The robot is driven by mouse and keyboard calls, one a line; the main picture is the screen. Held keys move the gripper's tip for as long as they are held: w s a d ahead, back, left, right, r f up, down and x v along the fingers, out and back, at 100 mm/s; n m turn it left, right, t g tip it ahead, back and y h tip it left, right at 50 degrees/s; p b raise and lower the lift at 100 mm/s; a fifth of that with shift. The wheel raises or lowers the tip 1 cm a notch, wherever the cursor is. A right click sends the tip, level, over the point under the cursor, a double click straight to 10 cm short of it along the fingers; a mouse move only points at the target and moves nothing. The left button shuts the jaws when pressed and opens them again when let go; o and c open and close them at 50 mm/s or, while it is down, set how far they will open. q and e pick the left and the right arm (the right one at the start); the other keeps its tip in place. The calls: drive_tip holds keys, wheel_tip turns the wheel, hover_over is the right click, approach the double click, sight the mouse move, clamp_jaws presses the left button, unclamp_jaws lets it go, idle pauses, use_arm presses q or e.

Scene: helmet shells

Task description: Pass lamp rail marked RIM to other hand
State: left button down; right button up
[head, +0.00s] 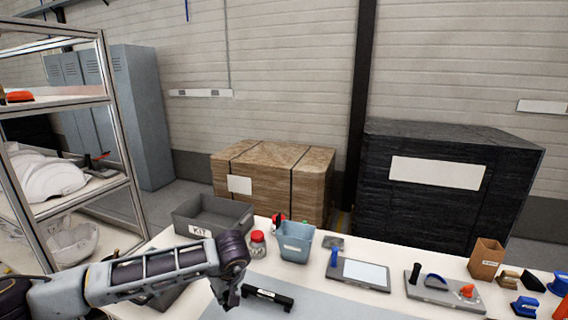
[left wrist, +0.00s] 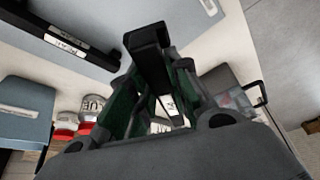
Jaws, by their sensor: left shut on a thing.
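My left gripper (head: 231,294) points down over the table's front edge area. In the left wrist view the left gripper (left wrist: 155,105) is shut on a black lamp rail (left wrist: 150,52), whose end sticks out between the fingers. A white label shows on it, but I cannot read its lettering. In the head view this held rail is mostly hidden by the gripper. Another black rail with a white label (head: 267,296) lies on the grey mat just right of the gripper; it also shows in the left wrist view (left wrist: 62,40). My right gripper is not in view.
A grey KIT bin (head: 213,215), a red-lidded jar (head: 258,243) and a blue-grey bin (head: 295,241) stand behind the gripper. A tablet-like board (head: 360,272), a tray with tools (head: 445,290) and a brown box (head: 486,258) are to the right. The grey mat (head: 330,306) has free room.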

use_arm(q)
drive_tip(key=m, duration=0.2)
drive_tip(key=m+h, duration=0.1)
drive_tip(key=shift+w+a+r+t, duration=0.2)
drive_tip(key=shift+w+r+t, duration=0.1)
drive_tip(key=shift+t, duration=0.1)
drive_tip(key=shift+w+a+r+m+h, duration=0.1)
drive_tip(key=shift+r+m+h, duration=0.1)
drive_tip(key=shift+m, duration=0.3)
drive_tip(key=shift+r+m+h, duration=0.1)
drive_tip(key=shift+m+h, duration=0.1)
drive_tip(key=shift+m, duration=0.3)
drive_tip(key=m, duration=0.2)
drive_tip(key=shift+w+a+r+m+t+h, duration=0.2)
drive_tip(key=shift+r+m+t+h, duration=0.1)
drive_tip(key=shift+h, duration=0.1)
drive_tip(key=shift+a+r+m, duration=0.1)
drive_tip(key=shift+r+m, duration=0.05)
drive_tip(key=shift+m, duration=0.15)
drive_tip(key=shift+a+r, duration=0.25)
drive_tip(key=s+a+f, duration=0.2)
drive_tip(key=s+f, duration=0.2)
drive_tip(key=shift+a, duration=0.3)
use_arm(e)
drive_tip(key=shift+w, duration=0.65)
use_arm(q)
drive_tip(key=shift+f, duration=0.1)
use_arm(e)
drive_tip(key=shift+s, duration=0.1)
